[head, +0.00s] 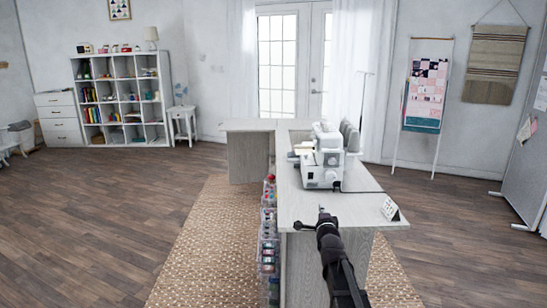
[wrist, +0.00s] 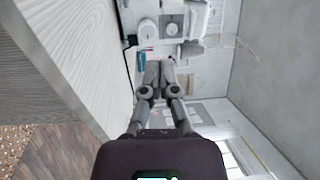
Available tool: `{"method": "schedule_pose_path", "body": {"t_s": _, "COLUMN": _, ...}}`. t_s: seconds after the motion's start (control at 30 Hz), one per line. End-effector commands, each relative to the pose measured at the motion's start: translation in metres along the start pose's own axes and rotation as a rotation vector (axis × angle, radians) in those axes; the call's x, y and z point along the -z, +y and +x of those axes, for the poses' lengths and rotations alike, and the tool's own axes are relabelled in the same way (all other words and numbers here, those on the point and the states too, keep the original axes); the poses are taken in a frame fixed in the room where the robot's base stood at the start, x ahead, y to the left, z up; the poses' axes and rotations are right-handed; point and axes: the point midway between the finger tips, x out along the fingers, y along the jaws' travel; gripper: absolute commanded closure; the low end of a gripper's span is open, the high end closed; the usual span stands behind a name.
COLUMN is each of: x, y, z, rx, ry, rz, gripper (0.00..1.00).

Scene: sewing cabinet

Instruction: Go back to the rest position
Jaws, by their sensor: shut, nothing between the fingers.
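My gripper (head: 321,210) is at the end of my black arm, over the near end of the pale grey cabinet top (head: 290,192) in the head view. In the wrist view the gripper's fingers (wrist: 158,68) are together with nothing between them. A white sewing machine (head: 322,172) stands on the top beyond the gripper. It also shows at the top of the wrist view (wrist: 172,22), apart from the fingertips as far as I can tell.
A small white card (head: 390,208) stands at the cabinet's right edge. Clear bins (head: 268,250) line its left side. A woven rug (head: 200,255) lies below, with open wooden floor (head: 90,210) at left. A white cube shelf (head: 122,98) stands at the back left.

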Motion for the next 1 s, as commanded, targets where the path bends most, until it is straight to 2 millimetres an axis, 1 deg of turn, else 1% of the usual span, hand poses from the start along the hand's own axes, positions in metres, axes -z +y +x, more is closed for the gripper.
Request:
{"method": "schedule_pose_path", "body": {"t_s": 0.27, "x": -0.004, "y": 0.018, "z": -0.011, "rx": -0.098, "ry": -0.024, "rz": -0.090, "gripper": 1.00}}
{"method": "schedule_pose_path", "body": {"t_s": 0.47, "x": -0.006, "y": 0.037, "z": -0.025, "rx": -0.209, "ry": -0.053, "rz": -0.196, "gripper": 1.00}}
{"method": "schedule_pose_path", "body": {"t_s": 0.57, "x": -0.008, "y": 0.051, "z": -0.036, "rx": -0.285, "ry": -0.082, "rz": -0.270, "gripper": 1.00}}
{"method": "schedule_pose_path", "body": {"t_s": 0.67, "x": -0.010, "y": 0.069, "z": -0.053, "rx": -0.384, "ry": -0.127, "rz": -0.365, "gripper": 1.00}}
{"method": "schedule_pose_path", "body": {"t_s": 0.77, "x": -0.011, "y": 0.089, "z": -0.074, "rx": -0.496, "ry": -0.191, "rz": -0.474, "gripper": 1.00}}
{"method": "schedule_pose_path", "body": {"t_s": 0.87, "x": -0.012, "y": 0.107, "z": -0.098, "rx": -0.603, "ry": -0.266, "rz": -0.578, "gripper": 1.00}}
{"method": "schedule_pose_path", "body": {"t_s": 1.0, "x": -0.012, "y": 0.129, "z": -0.134, "rx": -0.745, "ry": -0.389, "rz": -0.718, "gripper": 1.00}}
